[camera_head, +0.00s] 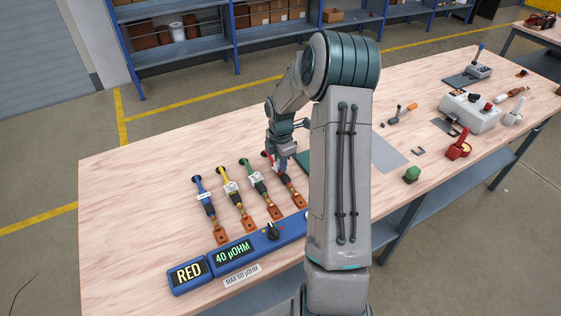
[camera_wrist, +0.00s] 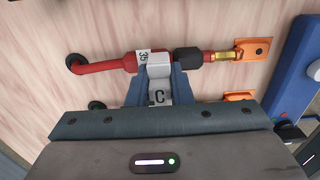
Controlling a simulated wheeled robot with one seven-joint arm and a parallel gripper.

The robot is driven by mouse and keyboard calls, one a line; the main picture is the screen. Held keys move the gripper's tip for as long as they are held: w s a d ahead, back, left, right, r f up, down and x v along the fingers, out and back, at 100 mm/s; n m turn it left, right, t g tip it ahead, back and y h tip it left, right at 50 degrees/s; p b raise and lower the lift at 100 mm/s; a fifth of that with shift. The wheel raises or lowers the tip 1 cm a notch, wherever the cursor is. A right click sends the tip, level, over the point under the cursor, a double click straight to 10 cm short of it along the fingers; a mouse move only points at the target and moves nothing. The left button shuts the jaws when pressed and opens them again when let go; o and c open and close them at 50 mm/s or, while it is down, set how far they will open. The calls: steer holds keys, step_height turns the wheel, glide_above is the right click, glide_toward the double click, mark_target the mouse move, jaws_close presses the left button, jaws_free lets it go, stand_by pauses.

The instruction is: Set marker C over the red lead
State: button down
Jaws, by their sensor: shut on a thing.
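The red lead (camera_wrist: 105,66) runs across the top of the wrist view, with a black sleeve and a copper lug at its right end. It also shows in the head view (camera_head: 298,190), partly hidden by my gripper. Marker C (camera_wrist: 159,97), a pale block lettered C, is between my gripper's (camera_wrist: 158,88) jaws, which are shut on it. Its far end overlaps the red lead, left of the black sleeve and beside a white tag (camera_wrist: 143,60) reading 35. I cannot tell whether it touches the lead. My gripper (camera_head: 279,168) points down there.
Blue (camera_head: 200,187), yellow (camera_head: 230,187) and green (camera_head: 257,182) leads lie to the left, each carrying a pale marker. A blue meter (camera_head: 235,252) in front reads RED and 40 µOHM. Tools and a grey box (camera_head: 470,112) are at the right; the table's left side is clear.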

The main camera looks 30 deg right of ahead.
steer(key=shift+f, duration=0.4)
stand_by(0.6)
steer(key=shift+r, duration=0.2)
steer(key=shift+r, duration=0.2)
stand_by(0.5)
